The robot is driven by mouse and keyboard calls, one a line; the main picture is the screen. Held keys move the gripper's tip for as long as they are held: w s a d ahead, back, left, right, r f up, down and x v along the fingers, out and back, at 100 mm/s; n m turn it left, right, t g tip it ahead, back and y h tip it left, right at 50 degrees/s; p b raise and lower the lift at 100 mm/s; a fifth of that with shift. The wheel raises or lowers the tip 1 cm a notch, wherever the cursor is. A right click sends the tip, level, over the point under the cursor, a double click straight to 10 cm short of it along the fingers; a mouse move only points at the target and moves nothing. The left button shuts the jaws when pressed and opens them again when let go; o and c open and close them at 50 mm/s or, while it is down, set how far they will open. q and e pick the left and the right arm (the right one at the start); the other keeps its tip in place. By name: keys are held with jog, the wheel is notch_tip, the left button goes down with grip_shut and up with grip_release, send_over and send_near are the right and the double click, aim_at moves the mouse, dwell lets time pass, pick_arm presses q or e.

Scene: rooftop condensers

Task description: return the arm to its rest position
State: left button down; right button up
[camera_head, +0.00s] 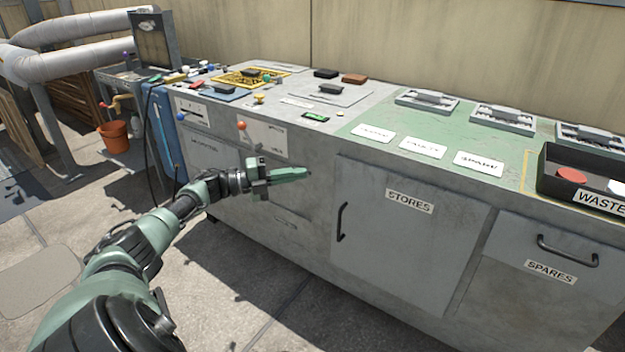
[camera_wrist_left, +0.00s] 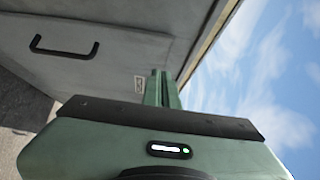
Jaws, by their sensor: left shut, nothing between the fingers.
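My left arm comes in from the lower left in the head view. Its green gripper (camera_head: 290,173) is in front of the grey cabinet (camera_head: 315,190), below the worktop edge and left of the STORES door (camera_head: 400,235). The fingers are together and hold nothing. In the left wrist view the closed green fingers (camera_wrist_left: 165,88) point along the cabinet front, with a black handle (camera_wrist_left: 64,47) at the upper left. I cannot tell whether the fingertips touch the cabinet. My right gripper is in neither view.
The worktop carries a black WASTE tray (camera_head: 545,172) at the right, grey fixtures (camera_head: 430,103) at the back and white labels (camera_head: 423,147). An orange lever knob (camera_head: 241,126) sticks out near my gripper. An orange bucket (camera_head: 114,137) stands at the left. The paved floor in front is clear.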

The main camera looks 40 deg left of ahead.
pick_arm(q)
jog(key=shift+s+a, duration=0.25)
jog(key=shift+a, duration=0.4)
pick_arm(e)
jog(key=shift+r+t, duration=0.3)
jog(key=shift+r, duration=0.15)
pick_arm(q)
jog(key=shift+d+f, duration=0.1)
